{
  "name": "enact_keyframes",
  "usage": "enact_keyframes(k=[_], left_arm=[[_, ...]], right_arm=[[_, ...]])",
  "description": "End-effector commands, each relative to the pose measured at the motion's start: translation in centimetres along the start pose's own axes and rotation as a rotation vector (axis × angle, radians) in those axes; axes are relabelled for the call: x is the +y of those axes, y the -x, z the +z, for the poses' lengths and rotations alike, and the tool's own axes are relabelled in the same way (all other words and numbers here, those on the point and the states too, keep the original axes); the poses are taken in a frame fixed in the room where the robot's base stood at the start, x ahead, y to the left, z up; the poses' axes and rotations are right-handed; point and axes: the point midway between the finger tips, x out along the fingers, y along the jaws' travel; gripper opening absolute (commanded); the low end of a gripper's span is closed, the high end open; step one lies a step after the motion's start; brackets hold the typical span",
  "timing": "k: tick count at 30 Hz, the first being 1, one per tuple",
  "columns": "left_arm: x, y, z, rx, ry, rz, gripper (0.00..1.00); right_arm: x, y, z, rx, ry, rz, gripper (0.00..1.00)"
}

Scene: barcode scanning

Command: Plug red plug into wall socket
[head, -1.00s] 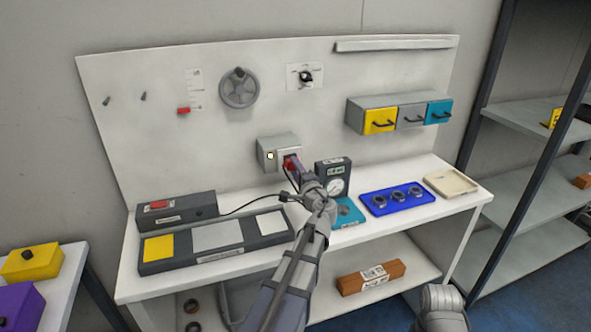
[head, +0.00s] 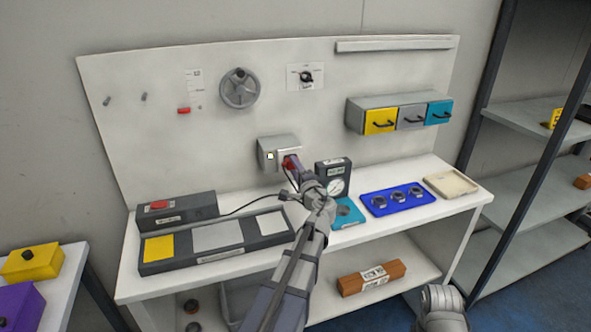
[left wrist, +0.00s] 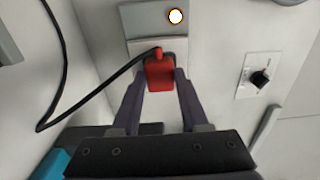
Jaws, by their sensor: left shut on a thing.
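The red plug (head: 289,161) is in my left gripper (head: 296,168), up against the front of the wall socket (head: 278,145). The socket is a grey box with a pale plate, fixed low on the back panel. In the left wrist view the red plug (left wrist: 160,75) is between both fingers, with its black cord running off to the left. Its far end meets the pale socket plate (left wrist: 143,46). The prongs are hidden, so I cannot tell how deep it sits. A round lamp (left wrist: 176,16) on the socket box glows. My right gripper is not in view.
A gauge box (head: 333,178) stands just right of my left gripper. A grey box with a red switch (head: 176,211) and a tray with coloured pads (head: 215,240) lie to the left. A blue tray (head: 397,199) and drawers (head: 400,116) are to the right.

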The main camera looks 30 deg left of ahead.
Motion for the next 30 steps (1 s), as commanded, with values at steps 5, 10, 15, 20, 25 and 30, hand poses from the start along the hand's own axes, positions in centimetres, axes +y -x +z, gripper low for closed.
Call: enact_keyframes(k=[5,10,15,20,25,30], left_arm=[[0.0,-0.4,0.0,0.0,0.0,0.0,0.0],[0.0,-0.3,0.0,0.0,0.0,0.0,0.61],[0.0,-0.3,0.0,0.0,0.0,0.0,0.79],[0.0,-0.3,0.0,0.0,0.0,0.0,0.79],[0.0,0.5,0.0,0.002,0.0,0.0,0.79],[0.0,3.2,0.1,0.003,0.0,0.0,0.79]], right_arm=[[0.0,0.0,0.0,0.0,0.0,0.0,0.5],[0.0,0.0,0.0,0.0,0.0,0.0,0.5],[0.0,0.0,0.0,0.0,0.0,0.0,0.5],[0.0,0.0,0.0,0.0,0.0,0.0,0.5],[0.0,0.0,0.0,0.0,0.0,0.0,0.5],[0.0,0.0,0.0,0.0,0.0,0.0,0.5]])
